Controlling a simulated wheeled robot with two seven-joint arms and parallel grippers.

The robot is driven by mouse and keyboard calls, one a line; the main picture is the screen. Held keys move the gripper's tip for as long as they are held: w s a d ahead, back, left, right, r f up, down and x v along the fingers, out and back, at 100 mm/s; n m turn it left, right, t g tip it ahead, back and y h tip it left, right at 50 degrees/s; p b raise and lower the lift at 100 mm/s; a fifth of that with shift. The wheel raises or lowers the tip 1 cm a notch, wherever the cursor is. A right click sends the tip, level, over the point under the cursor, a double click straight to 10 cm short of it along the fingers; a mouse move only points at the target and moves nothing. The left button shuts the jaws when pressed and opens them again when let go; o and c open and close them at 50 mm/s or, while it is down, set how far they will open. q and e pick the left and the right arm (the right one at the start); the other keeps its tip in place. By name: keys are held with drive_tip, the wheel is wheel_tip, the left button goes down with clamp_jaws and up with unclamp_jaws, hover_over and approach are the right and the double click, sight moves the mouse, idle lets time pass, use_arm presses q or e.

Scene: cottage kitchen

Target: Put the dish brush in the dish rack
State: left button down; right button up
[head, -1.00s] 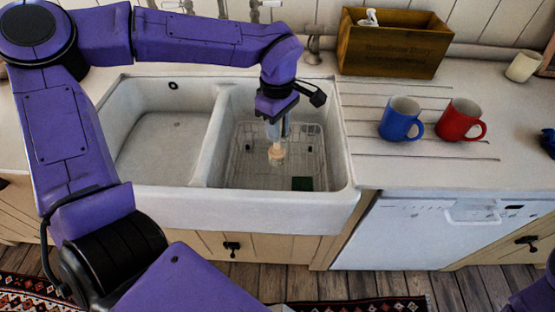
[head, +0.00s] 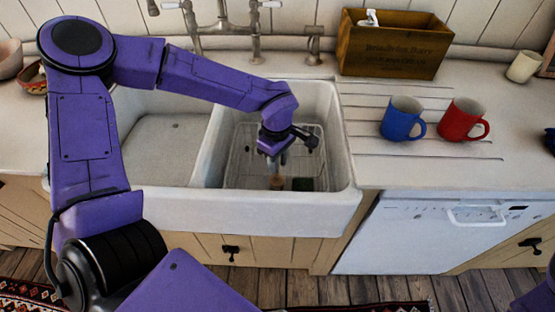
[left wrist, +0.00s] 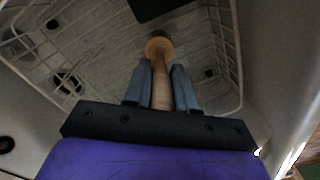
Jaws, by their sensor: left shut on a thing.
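The dish brush (left wrist: 160,62) has a pale wooden handle and a round head. In the left wrist view my left gripper (left wrist: 161,75) is shut on its handle, with a finger on each side. In the head view the gripper (head: 276,165) points down into the right sink basin, and the brush (head: 277,183) hangs below it, partly hidden. The dish rack (head: 243,170) is a wire rack in the right basin. Its wires also show around the brush in the left wrist view (left wrist: 226,60). I cannot tell whether the brush touches the rack floor.
A dark green block (head: 302,184) lies in the rack close to the brush. The basin walls and the sink divider (head: 207,150) surround the gripper. A blue mug (head: 401,120), a red mug (head: 462,121) and a wooden box (head: 392,45) stand on the counter at right.

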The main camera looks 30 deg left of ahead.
use_arm(q)
drive_tip(key=c, duration=0.9)
unclamp_jaws()
drive_tip(key=shift+f, duration=0.1)
drive_tip(key=shift+c, duration=0.2)
wheel_tip(320, 180, up, 12)
drive_tip(key=shift+r+p, duration=0.2)
drive_tip(key=shift+p, duration=0.1)
drive_tip(key=shift+a, duration=0.1)
